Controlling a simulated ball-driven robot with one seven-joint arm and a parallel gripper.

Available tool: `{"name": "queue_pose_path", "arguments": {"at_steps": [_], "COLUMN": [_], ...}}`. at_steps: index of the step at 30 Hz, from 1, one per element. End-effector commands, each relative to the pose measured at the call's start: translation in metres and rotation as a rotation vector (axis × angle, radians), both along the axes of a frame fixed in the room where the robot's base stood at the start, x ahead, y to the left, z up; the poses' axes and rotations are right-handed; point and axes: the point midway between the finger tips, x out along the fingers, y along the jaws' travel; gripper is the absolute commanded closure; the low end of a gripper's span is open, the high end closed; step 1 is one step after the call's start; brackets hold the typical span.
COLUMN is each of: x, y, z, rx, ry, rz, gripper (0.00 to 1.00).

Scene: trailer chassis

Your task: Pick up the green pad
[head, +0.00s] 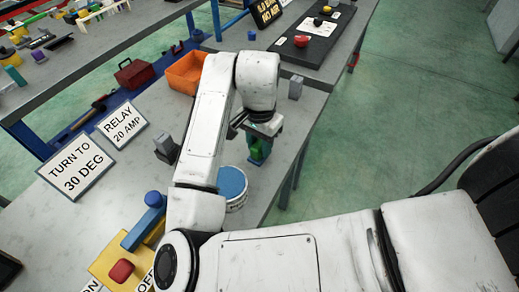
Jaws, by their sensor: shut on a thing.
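The green pad (256,149) is a small green piece at the right edge of the grey bench, below the wrist of my arm. My gripper (259,138) points down and is shut on it. The fingertips are small and partly hidden by the wrist, so the exact grip is hard to see. A dark blue-green piece shows directly below the pad; I cannot tell whether the pad touches it or is clear of it.
A white tub with a blue top (232,184) stands close in front of the gripper. An orange bin (186,72) and a small grey block (295,87) stand behind. Signs (76,170) lie at left. A yellow base with a red button (121,271) is at front left.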

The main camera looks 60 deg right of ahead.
Motion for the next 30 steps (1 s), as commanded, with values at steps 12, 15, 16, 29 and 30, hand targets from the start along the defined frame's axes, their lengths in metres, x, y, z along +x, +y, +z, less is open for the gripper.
{"name": "queue_pose_path", "arguments": {"at_steps": [12, 15, 16, 29, 30], "x": [0.000, 0.000, 0.000, -0.060, -0.068], "y": [-0.001, -0.001, -0.001, 0.043, 0.048], "z": [0.009, 0.020, 0.024, 0.101, 0.105], "rx": [-0.001, -0.002, -0.001, 0.001, 0.001], "ry": [-0.001, -0.002, -0.003, -0.005, -0.005], "rz": [-0.001, -0.002, -0.002, -0.004, -0.004], "gripper": [1.00, 1.00, 1.00, 1.00, 1.00]}}
